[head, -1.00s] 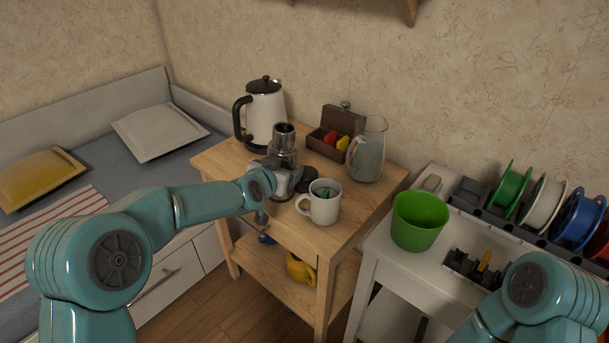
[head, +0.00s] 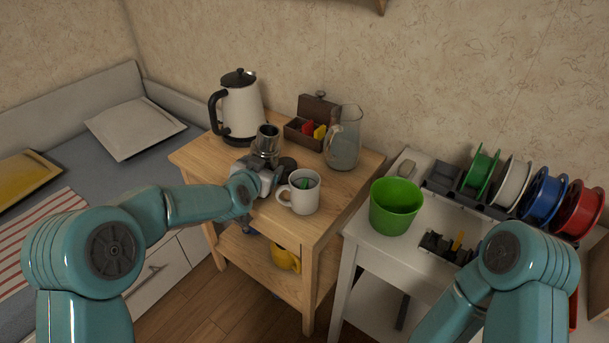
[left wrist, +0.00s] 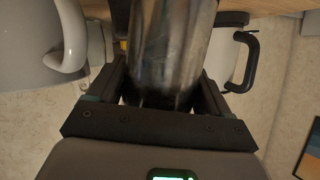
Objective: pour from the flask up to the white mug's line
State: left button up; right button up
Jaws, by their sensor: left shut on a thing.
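The flask (head: 267,142), a shiny metal cylinder, stands about upright in my left gripper (head: 264,170), which is shut on it. In the left wrist view the flask (left wrist: 165,55) fills the space between the jaws (left wrist: 160,100). I cannot tell whether its base is clear of the table. The white mug (head: 301,196) stands upright just right of and nearer than the flask. Something green shows inside it; its line and liquid level cannot be made out. The mug (left wrist: 35,40) also shows at the left wrist view's left edge. My right gripper is out of view.
On the wooden cart (head: 325,212) stand a white kettle (head: 243,110), a tea box (head: 298,131), a glass pitcher (head: 345,148) and a dark disc (head: 287,165). A green pot (head: 395,210) and spools are on the white table (head: 355,225) at right.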

pick_arm(q)
jog(key=shift+r, duration=0.15)
jog(key=shift+w+a+r+m+p, duration=0.1)
jog(key=shift+a+m+p, duration=0.15)
jog(key=shift+p, duration=0.45)
jog(key=shift+m+y+p, duration=0.3)
jog(key=shift+m+p, duration=0.05)
jog(key=shift+p, duration=0.3)
jog(key=shift+w+a+m+t+y, duration=0.1)
jog(key=shift+a+m+t+y, duration=0.2)
